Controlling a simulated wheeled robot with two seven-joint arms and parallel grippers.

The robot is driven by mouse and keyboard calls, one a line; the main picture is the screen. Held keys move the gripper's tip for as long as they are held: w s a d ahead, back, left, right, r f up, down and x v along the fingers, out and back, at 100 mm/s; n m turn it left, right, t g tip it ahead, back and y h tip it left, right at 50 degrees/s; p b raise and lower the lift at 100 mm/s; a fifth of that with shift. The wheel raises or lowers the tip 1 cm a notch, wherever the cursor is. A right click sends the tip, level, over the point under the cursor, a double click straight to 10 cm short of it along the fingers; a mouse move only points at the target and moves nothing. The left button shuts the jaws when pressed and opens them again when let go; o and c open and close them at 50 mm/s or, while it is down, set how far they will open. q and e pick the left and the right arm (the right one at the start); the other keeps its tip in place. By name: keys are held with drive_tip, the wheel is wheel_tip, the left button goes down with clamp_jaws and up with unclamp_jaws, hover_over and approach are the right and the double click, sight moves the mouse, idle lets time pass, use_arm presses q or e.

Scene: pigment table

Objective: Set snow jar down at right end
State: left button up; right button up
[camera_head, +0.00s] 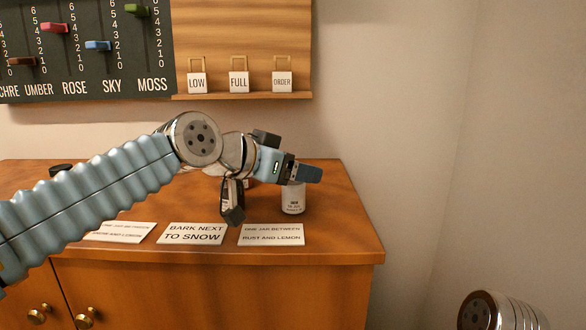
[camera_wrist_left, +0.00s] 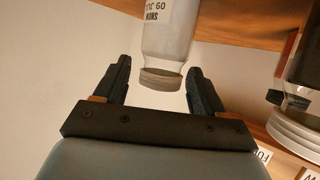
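A pale jar (camera_head: 293,199) with small dark print stands upright on the wooden table, near its right end. My right gripper is not in view.
Cards lie along the front of the table (camera_head: 345,230), one reading "BARK NEXT TO SNOW" (camera_head: 192,234). A dark jar with a pale lid (camera_wrist_left: 295,130) is at the right in the wrist view. A slider board (camera_head: 90,50) hangs behind. Table right of the pale jar is clear.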

use_arm(q)
drive_tip(key=shift+r+p, duration=0.3)
drive_tip(key=b+v, duration=0.1)
drive_tip(key=v, duration=1.1)
